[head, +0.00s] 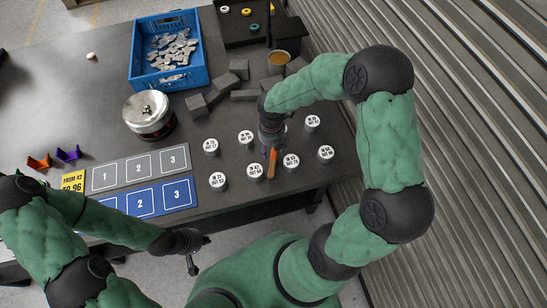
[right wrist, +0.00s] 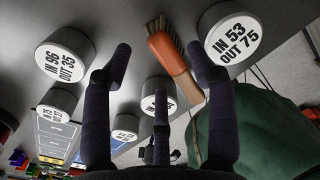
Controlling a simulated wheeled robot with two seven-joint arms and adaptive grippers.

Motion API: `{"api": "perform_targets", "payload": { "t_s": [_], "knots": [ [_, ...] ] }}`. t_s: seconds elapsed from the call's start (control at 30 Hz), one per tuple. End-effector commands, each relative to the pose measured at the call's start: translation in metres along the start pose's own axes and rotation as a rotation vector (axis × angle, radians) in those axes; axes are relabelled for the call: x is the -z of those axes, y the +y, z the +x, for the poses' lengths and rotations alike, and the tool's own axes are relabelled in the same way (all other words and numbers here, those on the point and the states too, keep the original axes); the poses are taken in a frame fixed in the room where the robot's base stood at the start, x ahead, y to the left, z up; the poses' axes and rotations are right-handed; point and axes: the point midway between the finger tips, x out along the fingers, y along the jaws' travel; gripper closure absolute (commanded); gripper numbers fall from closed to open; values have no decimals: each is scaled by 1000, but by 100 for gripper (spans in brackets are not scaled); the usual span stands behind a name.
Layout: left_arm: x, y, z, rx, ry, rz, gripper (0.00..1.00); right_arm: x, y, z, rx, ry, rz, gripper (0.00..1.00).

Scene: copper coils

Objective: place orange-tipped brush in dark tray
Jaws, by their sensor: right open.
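The orange-tipped brush (head: 272,163) lies on the dark table among the white-topped cylinders, in front of my right gripper (head: 271,139).
White-topped cylinders (head: 218,181) surround the brush. Grey blocks (head: 196,105), a cup (head: 278,60), a blue crate (head: 140,82) and a round metal pot (head: 148,120) stand further back. Numbered grey (head: 122,185) and blue mats lie left. A corrugated wall (head: 460,130) is at right.

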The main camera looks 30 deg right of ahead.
Motion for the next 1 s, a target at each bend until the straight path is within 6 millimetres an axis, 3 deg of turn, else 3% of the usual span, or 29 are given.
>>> {"api": "perform_targets", "payload": {
  "t_s": [0.3,0.57,0.73,0.8,1.0],
  "knots": [
    [1,-7,18,0,0,0,100,3,0,44,1,2,2,42],
    [1,-6,18,0,0,0,100,2,0,45,-1,0,1,42],
    [1,-6,18,0,0,0,100,2,0,45,0,0,1,89],
    [1,-6,18,0,0,0,100,2,0,45,0,0,1,95],
    [1,-6,18,0,0,0,100,2,0,45,0,0,1,95]
  ]
}}
